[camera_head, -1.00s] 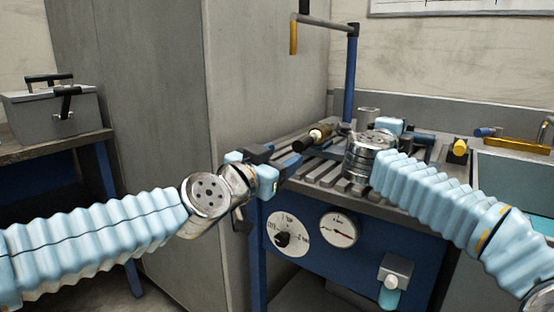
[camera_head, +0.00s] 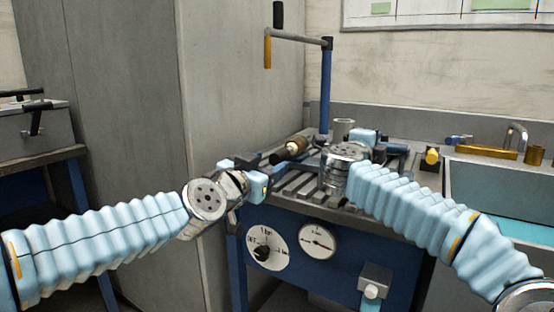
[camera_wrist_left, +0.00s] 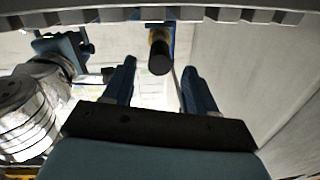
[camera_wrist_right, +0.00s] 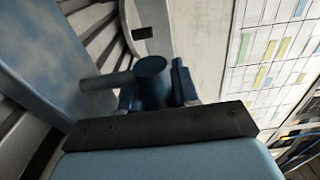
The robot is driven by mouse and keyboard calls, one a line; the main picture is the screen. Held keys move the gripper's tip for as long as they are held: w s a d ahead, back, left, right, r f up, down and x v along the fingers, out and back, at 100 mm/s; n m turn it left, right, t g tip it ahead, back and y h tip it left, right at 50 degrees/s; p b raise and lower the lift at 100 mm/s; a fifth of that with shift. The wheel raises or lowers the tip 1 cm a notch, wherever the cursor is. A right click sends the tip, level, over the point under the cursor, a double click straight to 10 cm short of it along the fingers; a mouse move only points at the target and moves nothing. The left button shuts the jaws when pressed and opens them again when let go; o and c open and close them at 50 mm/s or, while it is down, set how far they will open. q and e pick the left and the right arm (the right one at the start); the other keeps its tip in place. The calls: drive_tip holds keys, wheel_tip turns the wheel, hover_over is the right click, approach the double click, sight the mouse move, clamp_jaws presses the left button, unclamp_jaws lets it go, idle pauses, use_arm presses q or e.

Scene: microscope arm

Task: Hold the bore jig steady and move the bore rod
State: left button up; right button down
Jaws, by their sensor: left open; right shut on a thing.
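The bore rod (camera_head: 292,148), with a dark end and a brass band, lies tilted at the bench's left side. In the left wrist view its black end (camera_wrist_left: 160,58) shows ahead, between the lines of my fingers but beyond them. My left gripper (camera_head: 262,163) is open and empty, just left of the rod. My right gripper (camera_wrist_right: 158,92) is shut on a blue cylindrical part with a grey bar on its left, which looks like the bore jig (camera_wrist_right: 151,70). In the head view my right wrist hides most of this grip.
The slatted bench top (camera_head: 300,184) stands on a blue cabinet with dials (camera_head: 318,240). A blue post with a crank arm (camera_head: 326,85) rises behind it. A grey upright cylinder (camera_head: 343,130) stands at the back. A sink (camera_head: 500,187) is at right, a grey locker (camera_head: 240,80) at left.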

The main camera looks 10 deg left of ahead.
sight(278, 158)
use_arm(q)
drive_tip(key=x, duration=0.5)
drive_tip(key=shift+w+d, duration=0.1)
drive_tip(key=shift+w, duration=0.05)
drive_tip(key=shift+c, duration=0.2)
clamp_jaws()
